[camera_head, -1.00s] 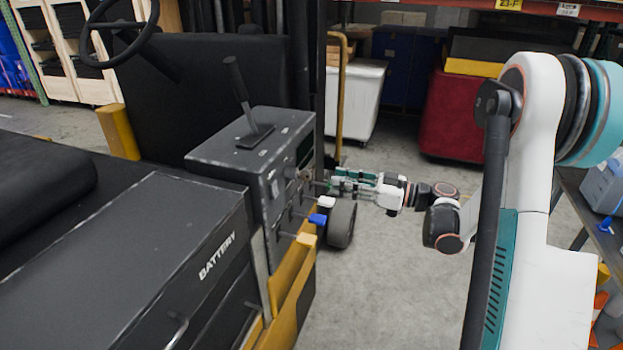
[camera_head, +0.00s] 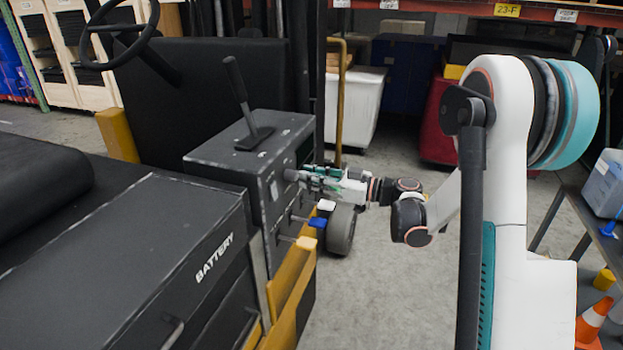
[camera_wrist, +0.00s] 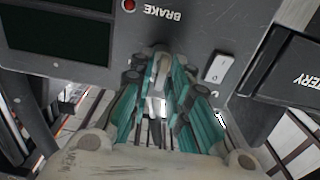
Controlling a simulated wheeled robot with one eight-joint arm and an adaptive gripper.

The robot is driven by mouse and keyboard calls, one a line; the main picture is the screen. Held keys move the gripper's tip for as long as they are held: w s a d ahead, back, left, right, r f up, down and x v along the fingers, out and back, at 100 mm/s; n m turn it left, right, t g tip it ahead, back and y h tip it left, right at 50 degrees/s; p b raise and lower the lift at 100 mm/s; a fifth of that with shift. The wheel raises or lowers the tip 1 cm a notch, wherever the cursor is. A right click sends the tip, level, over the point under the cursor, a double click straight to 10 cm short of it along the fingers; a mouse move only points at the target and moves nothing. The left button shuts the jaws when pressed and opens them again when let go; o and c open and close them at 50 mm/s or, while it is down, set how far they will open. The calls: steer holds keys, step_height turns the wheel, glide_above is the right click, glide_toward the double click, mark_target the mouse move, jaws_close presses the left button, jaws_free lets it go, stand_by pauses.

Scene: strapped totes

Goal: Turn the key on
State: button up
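The key (camera_wrist: 158,72) is a pale grey piece on the dark control panel. In the wrist view it stands between my two teal fingers, just below the panel's BRAKE label. My gripper (camera_head: 308,178) is at the side of the black control box (camera_head: 264,185), with its tips around the key. In the wrist view my gripper (camera_wrist: 160,66) has its fingers apart on both sides of the key. I cannot tell whether either pad touches it. The key's slot is hidden. In the head view the key is mostly hidden by the fingertips.
A white rocker switch (camera_wrist: 216,68) and a red BRAKE light (camera_wrist: 129,5) are close to the fingers. Blue (camera_head: 318,222) and white (camera_head: 326,206) lever knobs sit below my gripper. A black lever (camera_head: 243,105) stands on the box.

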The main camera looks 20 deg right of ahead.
jaws_close()
steer(key=m, duration=1.1)
steer(key=shift+w+d+f+m+b, duration=0.1)
steer(key=shift+f+m+b, duration=0.05)
steer(key=shift+m+b, duration=0.25)
stand_by(0.3)
steer(key=o, duration=0.5)
jaws_free()
steer(key=shift+o, duration=0.2)
steer(key=v, duration=1.2)
